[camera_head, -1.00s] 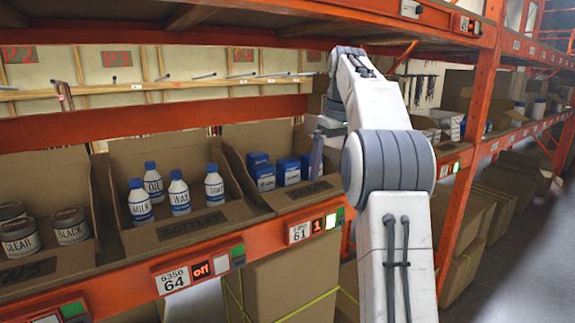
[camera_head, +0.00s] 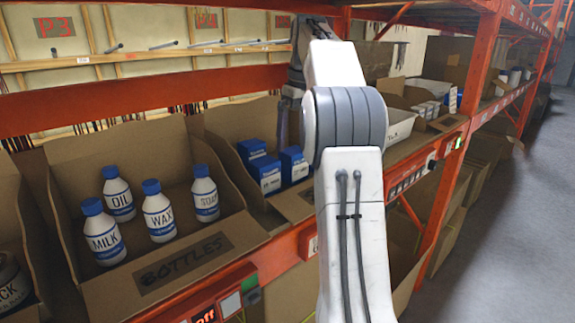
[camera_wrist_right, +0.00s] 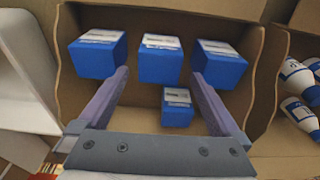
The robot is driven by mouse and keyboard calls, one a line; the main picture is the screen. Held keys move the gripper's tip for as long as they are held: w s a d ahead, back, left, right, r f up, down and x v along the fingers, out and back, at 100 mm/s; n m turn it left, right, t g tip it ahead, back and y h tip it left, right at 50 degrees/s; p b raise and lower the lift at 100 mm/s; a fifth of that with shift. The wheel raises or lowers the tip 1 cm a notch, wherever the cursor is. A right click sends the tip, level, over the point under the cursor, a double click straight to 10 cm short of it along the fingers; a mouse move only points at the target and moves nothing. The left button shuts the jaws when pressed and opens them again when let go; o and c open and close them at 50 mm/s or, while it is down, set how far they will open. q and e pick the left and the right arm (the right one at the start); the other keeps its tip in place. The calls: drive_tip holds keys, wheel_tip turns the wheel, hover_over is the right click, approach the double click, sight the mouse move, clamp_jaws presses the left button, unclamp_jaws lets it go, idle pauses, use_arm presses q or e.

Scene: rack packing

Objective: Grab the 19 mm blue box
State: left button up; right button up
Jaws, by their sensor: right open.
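Several blue boxes with white labels stand in an open cardboard bin. In the right wrist view there is a left box (camera_wrist_right: 97,55), a middle box (camera_wrist_right: 160,60), a right box (camera_wrist_right: 219,64) and a smaller-looking box (camera_wrist_right: 177,108) nearer the gripper. The label print is too small to tell which is the 19 mm one. The head view shows blue boxes (camera_head: 266,174) too, partly hidden. My right gripper (camera_wrist_right: 160,76) is open above the bin, its fingers on either side of the middle box in the picture. In the head view, my right gripper (camera_head: 288,124) is over the bin. My left gripper is out of view.
The box bin's cardboard wall (camera_wrist_right: 69,18) surrounds the boxes closely. A bin of white bottles (camera_head: 159,212) with blue caps stands beside it, left in the head view. Orange shelf beams (camera_head: 120,100) run behind and in front. A white container (camera_head: 400,127) is on the other side.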

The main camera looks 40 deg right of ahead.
sight(296, 150)
drive_tip(key=f, duration=0.3)
drive_tip(key=shift+w+d, duration=0.15)
drive_tip(key=shift+d, duration=0.1)
drive_tip(key=shift+w+a+f, duration=0.1)
drive_tip(key=shift+w+f, duration=0.05)
drive_tip(key=shift+f, duration=0.7)
drive_tip(key=shift+w+a+f, duration=0.1)
drive_tip(key=shift+w+f, duration=0.05)
drive_tip(key=shift+f, duration=0.75)
drive_tip(key=shift+w+a+f, duration=0.1)
drive_tip(key=shift+w+f, duration=0.05)
drive_tip(key=shift+f, duration=0.7)
drive_tip(key=c, duration=1.4)
drive_tip(key=shift+r, duration=0.1)
drive_tip(key=shift+c, duration=0.2)
drive_tip(key=shift+r, duration=0.1)
